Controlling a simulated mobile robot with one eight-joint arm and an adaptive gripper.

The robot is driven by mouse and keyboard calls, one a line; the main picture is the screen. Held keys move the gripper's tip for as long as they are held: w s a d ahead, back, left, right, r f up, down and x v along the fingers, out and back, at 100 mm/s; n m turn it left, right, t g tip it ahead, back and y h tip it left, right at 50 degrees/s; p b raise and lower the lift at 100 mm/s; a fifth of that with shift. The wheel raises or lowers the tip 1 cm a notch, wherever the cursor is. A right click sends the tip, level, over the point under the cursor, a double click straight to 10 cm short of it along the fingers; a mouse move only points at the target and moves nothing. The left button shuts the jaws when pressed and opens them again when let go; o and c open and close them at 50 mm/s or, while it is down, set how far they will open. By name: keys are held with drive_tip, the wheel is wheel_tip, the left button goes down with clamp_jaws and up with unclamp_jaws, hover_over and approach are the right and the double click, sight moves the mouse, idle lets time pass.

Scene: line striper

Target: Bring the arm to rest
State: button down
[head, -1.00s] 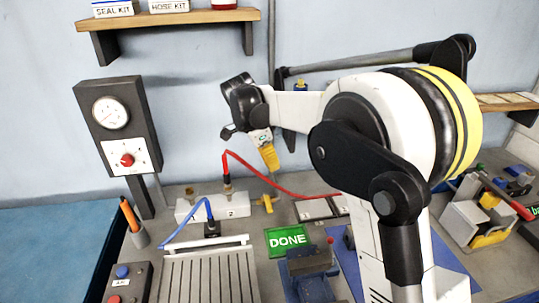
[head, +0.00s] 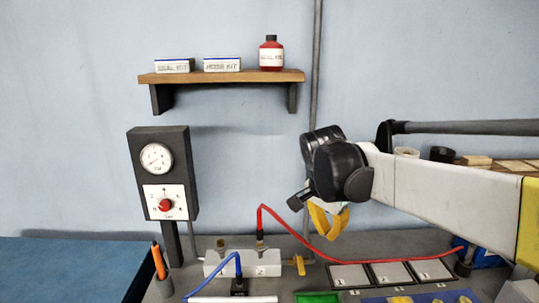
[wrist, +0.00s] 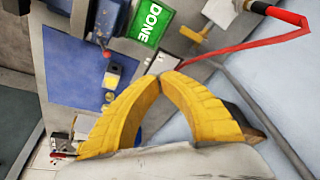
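My gripper (head: 328,224) is in the air above the bench, in front of the wall and right of the gauge post. Its two yellow fingers curve together, and their tips meet in the wrist view (wrist: 161,75). Nothing shows between them. My white arm reaches in from the right edge of the head view. A green DONE sign (wrist: 152,22) lies beyond the fingers in the wrist view; only its edge (head: 318,297) shows at the bottom of the head view.
A red hose (head: 290,226) runs from the numbered white block (head: 243,263), below my gripper. A blue hose (head: 213,272) lies in front. A gauge panel (head: 162,172) stands left. A shelf (head: 220,76) with kits and a red bottle (head: 271,53) is above.

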drive_tip(key=s+d+f+n+t+y+b, duration=0.1)
drive_tip(key=s+f+n, duration=0.4)
drive_tip(key=s, duration=0.5)
drive_tip(key=s+d+f+n+t+y+b, duration=0.1)
drive_tip(key=s+f+n, duration=0.4)
drive_tip(key=s, duration=0.5)
drive_tip(key=d+t+b, duration=0.1)
drive_tip(key=t+b, duration=0.1)
drive_tip(key=shift+d+t, duration=0.15)
drive_tip(key=shift+t, duration=0.15)
